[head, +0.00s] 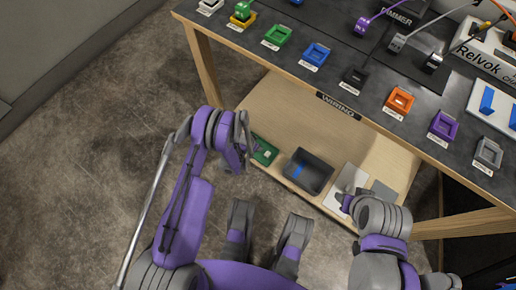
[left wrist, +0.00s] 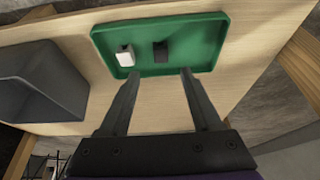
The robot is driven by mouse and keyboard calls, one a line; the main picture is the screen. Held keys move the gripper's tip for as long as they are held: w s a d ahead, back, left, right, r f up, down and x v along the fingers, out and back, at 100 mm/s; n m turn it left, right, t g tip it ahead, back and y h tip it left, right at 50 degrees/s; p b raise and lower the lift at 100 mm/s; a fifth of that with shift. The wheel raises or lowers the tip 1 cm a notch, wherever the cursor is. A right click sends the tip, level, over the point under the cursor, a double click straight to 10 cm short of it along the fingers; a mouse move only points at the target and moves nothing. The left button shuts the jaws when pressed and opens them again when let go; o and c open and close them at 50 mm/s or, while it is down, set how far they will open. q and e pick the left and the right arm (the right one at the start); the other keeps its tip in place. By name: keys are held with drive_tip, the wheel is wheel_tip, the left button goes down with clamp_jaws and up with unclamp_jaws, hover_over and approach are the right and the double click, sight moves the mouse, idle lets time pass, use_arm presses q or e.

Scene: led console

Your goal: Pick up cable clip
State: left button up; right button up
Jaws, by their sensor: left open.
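A green tray (left wrist: 105,48) lies on the wooden lower shelf. A small white piece (left wrist: 125,56) and a small black piece (left wrist: 160,52) sit apart in it. Either could be the cable clip; I cannot tell which. My left gripper (left wrist: 160,76) is open and empty, its fingertips at the tray's near edge, with the black piece beyond the gap between them. In the head view the tray (head: 265,152) is partly hidden by my left gripper (head: 243,136). My right gripper (head: 348,200) is near a pale panel at the shelf's right; its jaws are unclear.
A dark grey bin (head: 308,171) with a blue item inside stands right of the tray. A pale panel (head: 348,182) lies farther right. The dark console top (head: 300,80) with several coloured sockets overhangs the shelf (head: 270,105). A wooden leg (head: 201,65) stands at left.

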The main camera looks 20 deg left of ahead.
use_arm(q)
drive_tip(key=b+x, duration=0.2)
drive_tip(key=x, duration=0.4)
drive_tip(key=shift+a+f, duration=0.1)
drive_tip(key=shift+f, duration=0.25)
clamp_jaws()
